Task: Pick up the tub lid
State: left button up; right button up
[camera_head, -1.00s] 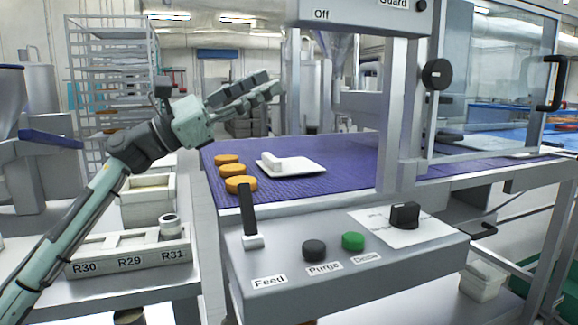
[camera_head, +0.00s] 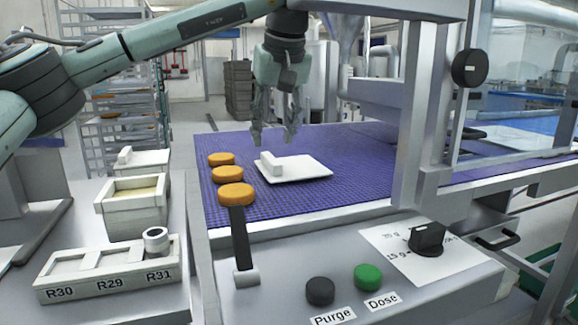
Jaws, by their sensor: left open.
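The tub lid (camera_head: 308,170) is a flat white square with a raised bar handle (camera_head: 271,163) near its left side. It lies flat on the purple belt (camera_head: 360,150), right of the round orange pieces. My left gripper (camera_head: 273,139) points down with its fingers apart and empty. It hangs above the lid's handle, and a gap shows between the fingertips and the handle. An open white tub (camera_head: 136,221) with pale yellow contents stands on the left bench. My right gripper is not in view.
Several orange rounds (camera_head: 227,175) lie in a row on the belt, left of the lid. A closed tub (camera_head: 145,159) stands behind the open one. A labelled rack (camera_head: 110,283) holds a small cup (camera_head: 156,240). A machine post (camera_head: 411,110) rises at the right.

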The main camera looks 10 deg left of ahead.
aim_at(271, 158)
pick_arm(q)
jog(key=x, duration=0.6)
jog(key=shift+w+a, duration=0.1)
jog(key=shift+w, duration=0.3)
jog(key=shift+f+p, duration=0.25)
jog(key=shift+p, duration=0.05)
grip_shut()
